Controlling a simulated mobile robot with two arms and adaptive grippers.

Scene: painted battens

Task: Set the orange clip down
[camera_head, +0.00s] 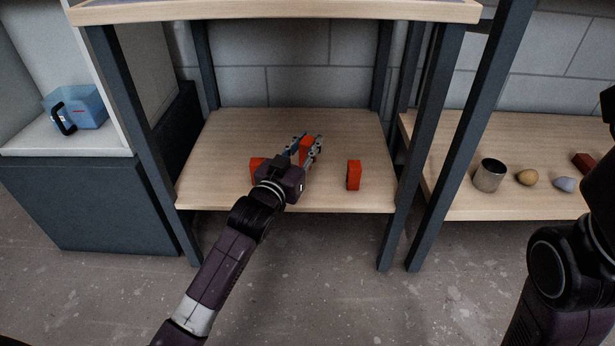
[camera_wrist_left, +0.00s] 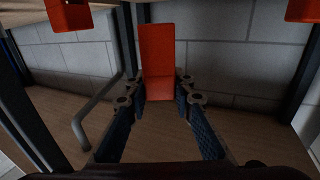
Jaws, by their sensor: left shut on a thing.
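My left gripper (camera_head: 307,146) reaches over the wooden lower shelf (camera_head: 330,130) and is shut on an orange block, which I take as the orange clip (camera_head: 306,152). In the left wrist view the orange clip (camera_wrist_left: 158,60) stands upright between the fingertips of the gripper (camera_wrist_left: 160,98). I cannot tell whether its lower end touches the shelf. A similar orange block (camera_head: 353,175) stands apart to the right. Another orange block (camera_head: 257,165) is to the left, partly hidden by my wrist. My right arm shows at the right edge, its gripper out of view.
Dark posts flank the shelf, and a wooden top (camera_head: 280,11) lies above it. The shelf's back is clear. A neighbouring shelf holds a metal cup (camera_head: 489,175), a tan stone (camera_head: 527,177), a grey stone (camera_head: 563,184) and a dark red block (camera_head: 584,162). A blue container (camera_head: 85,108) stands left.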

